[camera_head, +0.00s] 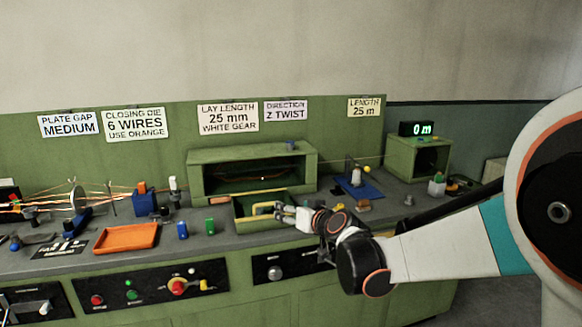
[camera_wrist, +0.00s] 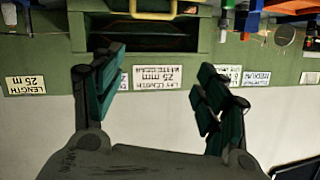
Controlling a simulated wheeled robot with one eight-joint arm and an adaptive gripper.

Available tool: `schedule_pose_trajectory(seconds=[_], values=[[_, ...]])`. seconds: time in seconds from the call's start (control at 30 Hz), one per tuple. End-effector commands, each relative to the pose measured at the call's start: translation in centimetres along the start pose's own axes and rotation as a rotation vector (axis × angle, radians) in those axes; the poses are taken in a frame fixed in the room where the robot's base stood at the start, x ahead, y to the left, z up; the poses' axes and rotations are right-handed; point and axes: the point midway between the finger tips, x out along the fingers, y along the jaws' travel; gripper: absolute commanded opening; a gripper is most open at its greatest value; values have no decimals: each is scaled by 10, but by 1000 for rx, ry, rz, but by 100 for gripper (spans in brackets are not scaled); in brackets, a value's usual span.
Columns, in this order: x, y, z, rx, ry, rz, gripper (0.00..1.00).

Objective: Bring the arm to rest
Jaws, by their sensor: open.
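My gripper (camera_head: 284,213) reaches in from the right in the head view, in front of the green cabinet. In the wrist view, which is upside down, my gripper (camera_wrist: 162,62) has its fingers spread wide with nothing between them. A green drawer (camera_head: 262,226) with a yellow handle (camera_head: 265,206) stands out below the cabinet. The fingertips appear close to the handle in the head view; whether they touch is unclear. In the wrist view the yellow handle (camera_wrist: 153,14) lies beyond the fingers, apart from them.
The green cabinet (camera_head: 196,171) stands behind the drawer. A blue fixture (camera_head: 360,188) and a green box with a "0 m" display (camera_head: 416,129) stand to the right.

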Motion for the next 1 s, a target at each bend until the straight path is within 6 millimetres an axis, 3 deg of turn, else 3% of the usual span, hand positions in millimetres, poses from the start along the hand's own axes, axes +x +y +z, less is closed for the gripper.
schedule_pose_trajectory(seconds=[0.03, 0.27, 0.47, 0.67, 1.0], values=[[-18, 0, -2, -2, -24, 6, 67], [-95, -1, 4, -7, -144, 44, 67], [-164, 2, 23, -1, -252, 100, 67], [-233, 8, 54, 10, -360, 175, 67], [-346, 24, 124, 48, -529, 346, 67]])
